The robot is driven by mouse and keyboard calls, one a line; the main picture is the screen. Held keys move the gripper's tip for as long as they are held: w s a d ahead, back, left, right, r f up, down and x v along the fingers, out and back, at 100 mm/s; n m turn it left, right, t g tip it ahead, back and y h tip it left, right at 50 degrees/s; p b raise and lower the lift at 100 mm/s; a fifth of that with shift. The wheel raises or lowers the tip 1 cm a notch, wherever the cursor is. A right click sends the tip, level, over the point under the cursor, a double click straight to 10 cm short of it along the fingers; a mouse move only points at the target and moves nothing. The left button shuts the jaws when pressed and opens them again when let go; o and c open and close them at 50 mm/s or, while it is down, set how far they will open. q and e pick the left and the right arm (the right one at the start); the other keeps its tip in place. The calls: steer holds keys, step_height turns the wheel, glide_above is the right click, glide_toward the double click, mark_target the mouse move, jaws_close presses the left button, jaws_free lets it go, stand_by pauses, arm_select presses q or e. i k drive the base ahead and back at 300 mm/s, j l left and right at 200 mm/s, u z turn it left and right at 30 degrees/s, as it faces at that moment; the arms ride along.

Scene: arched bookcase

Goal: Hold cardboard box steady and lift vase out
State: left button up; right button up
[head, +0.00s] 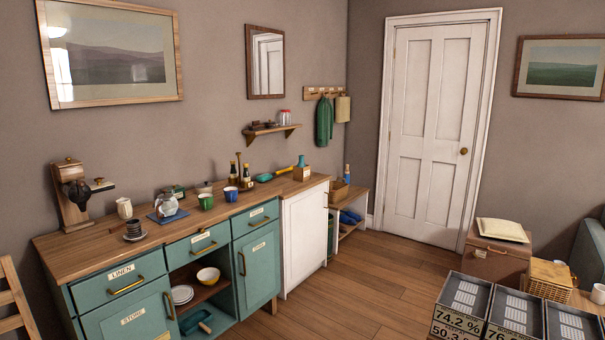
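A small brown box (302,174) stands at the far right end of the wooden counter. A teal object (301,161), which looks like the vase, rises from the box's top. Its lower part is hidden by the box. Both are small and far off, so I cannot tell whether the box is cardboard. Neither of my grippers is in view.
A green scoop (264,177), dark bottles (246,175) and cups stand on the counter (105,236) left of the box. A shelf unit (352,200) stands beyond it. Labelled black trays (464,293) fill the lower right. The floor (365,290) between is clear.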

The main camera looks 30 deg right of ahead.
mark_target(301, 164)
steer(key=i+l+z, duration=0.35)
steer(key=i, duration=0.4)
steer(key=i+l+z, duration=0.1)
steer(key=i+z, duration=0.25)
steer(key=i, duration=0.4)
steer(key=i+j+z, duration=0.1)
steer(key=i+z, duration=0.3)
steer(key=i, duration=0.35)
steer(key=i+l+z, duration=0.2)
steer(key=i+z, duration=0.2)
steer(key=i, duration=0.2)
steer(key=i+z, duration=0.4)
steer(key=i, duration=0.2)
steer(key=i+j+z, duration=0.15)
steer(key=i+z, duration=0.3)
steer(key=i, duration=0.15)
steer(key=i+u, duration=0.25)
steer(key=i, duration=0.15)
steer(key=i+l+u, duration=0.15)
steer(key=i+u, duration=0.15)
steer(key=i+l+u, duration=0.25)
steer(key=i, duration=0.15)
